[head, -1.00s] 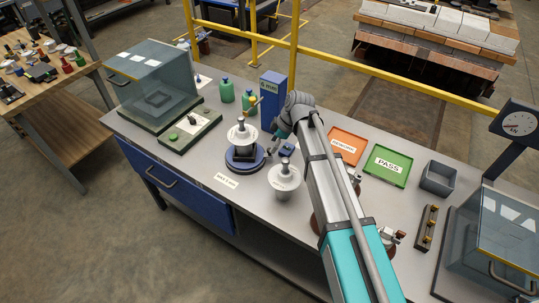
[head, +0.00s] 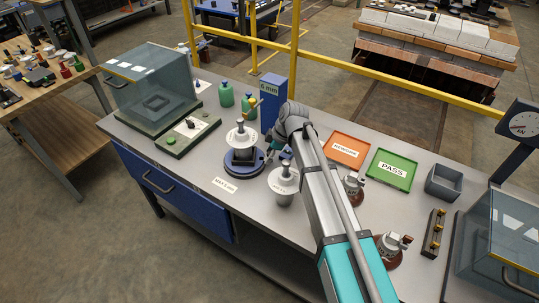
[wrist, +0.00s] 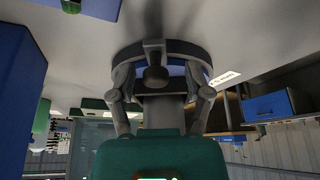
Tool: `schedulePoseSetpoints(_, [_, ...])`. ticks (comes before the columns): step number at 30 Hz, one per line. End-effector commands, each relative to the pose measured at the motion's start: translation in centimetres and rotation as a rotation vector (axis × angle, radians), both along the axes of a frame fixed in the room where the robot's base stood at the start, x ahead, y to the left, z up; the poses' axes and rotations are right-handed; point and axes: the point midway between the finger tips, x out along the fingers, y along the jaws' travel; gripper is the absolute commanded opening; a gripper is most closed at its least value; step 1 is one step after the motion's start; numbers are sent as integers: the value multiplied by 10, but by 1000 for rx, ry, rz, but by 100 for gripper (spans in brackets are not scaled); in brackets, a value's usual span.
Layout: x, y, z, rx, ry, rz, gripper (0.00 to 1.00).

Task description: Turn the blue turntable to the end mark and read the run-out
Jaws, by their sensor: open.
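The blue turntable (head: 240,169) stands on the grey bench, with a white-capped insulator stack (head: 241,136) upright on it. My gripper (head: 268,152) is at the turntable's right side in the head view. In the wrist view the turntable (wrist: 190,48) is a round rim, and a grey handle with a rounded end (wrist: 155,76) sticks out from it. My open gripper (wrist: 160,88) has one finger on each side of this handle. Contact cannot be told. A dial (head: 524,124) with a needle stands at the right edge, its reading too small to tell. The end mark cannot be made out.
A second insulator stack (head: 284,183) stands close in front of my arm. A blue 6 mm block (head: 272,98) and green bottles (head: 226,95) stand behind. A glass case (head: 150,80) is left. Orange (head: 348,149) and green PASS (head: 391,169) trays lie right.

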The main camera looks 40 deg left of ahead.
Motion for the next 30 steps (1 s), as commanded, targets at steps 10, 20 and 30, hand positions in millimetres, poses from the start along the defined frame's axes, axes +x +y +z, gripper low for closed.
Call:
schedulePoseSetpoints(10, [0, 0, 0, 0, 0, 0, 5])
schedulePoseSetpoints(20, [0, 0, 0, 0, 0, 2, 0])
schedulePoseSetpoints(30, [-7, 12, 0, 1, 1, 56, 0])
